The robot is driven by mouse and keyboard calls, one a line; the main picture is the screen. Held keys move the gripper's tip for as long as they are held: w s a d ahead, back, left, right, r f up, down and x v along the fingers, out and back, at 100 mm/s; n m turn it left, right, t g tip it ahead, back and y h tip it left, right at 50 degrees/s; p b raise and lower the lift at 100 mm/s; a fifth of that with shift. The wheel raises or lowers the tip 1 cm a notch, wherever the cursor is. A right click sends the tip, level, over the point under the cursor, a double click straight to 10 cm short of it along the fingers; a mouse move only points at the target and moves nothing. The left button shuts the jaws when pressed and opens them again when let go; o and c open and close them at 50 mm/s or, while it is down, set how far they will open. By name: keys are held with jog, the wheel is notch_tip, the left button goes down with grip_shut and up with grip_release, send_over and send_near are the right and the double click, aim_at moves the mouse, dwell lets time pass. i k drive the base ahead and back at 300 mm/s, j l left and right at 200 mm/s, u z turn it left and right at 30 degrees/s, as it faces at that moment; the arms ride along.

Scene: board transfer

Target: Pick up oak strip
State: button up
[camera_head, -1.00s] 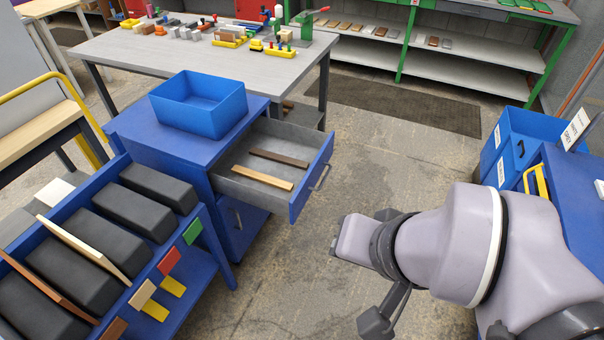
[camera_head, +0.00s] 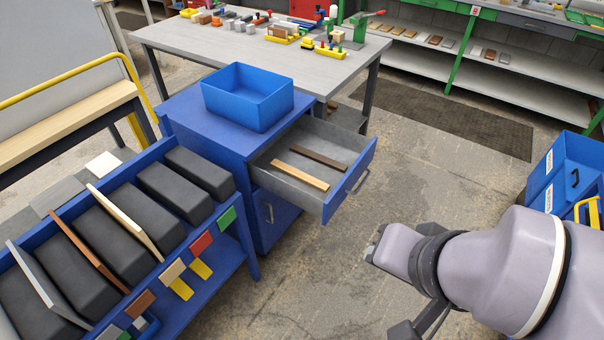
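A light wood strip (camera_head: 299,174), which looks like the oak strip, lies flat in the open grey drawer (camera_head: 270,183) of the blue cabinet (camera_head: 187,117). A dark brown strip (camera_head: 318,158) lies behind it, apart from it and roughly parallel. My arm (camera_head: 490,262) reaches in from the lower right. Its end is to the right of and nearer than the drawer, apart from both strips. I cannot make out the gripper's fingers clearly.
A blue bin (camera_head: 247,97) stands on the cabinet top. At the left, a blue rack (camera_head: 244,247) has black blocks with thin boards standing between them, and coloured tags in front. A grey workbench (camera_head: 190,36) stands behind. Blue bins (camera_head: 562,165) are at right. Floor beyond the drawer is clear.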

aim_at(308, 179)
jog(key=i+u, duration=0.25)
jog(key=i, duration=0.2)
jog(key=i+l+u, duration=0.15)
jog(key=i+u, duration=0.15)
jog(key=i, duration=0.15)
jog(key=i+l+u, duration=0.25)
jog(key=i, duration=0.2)
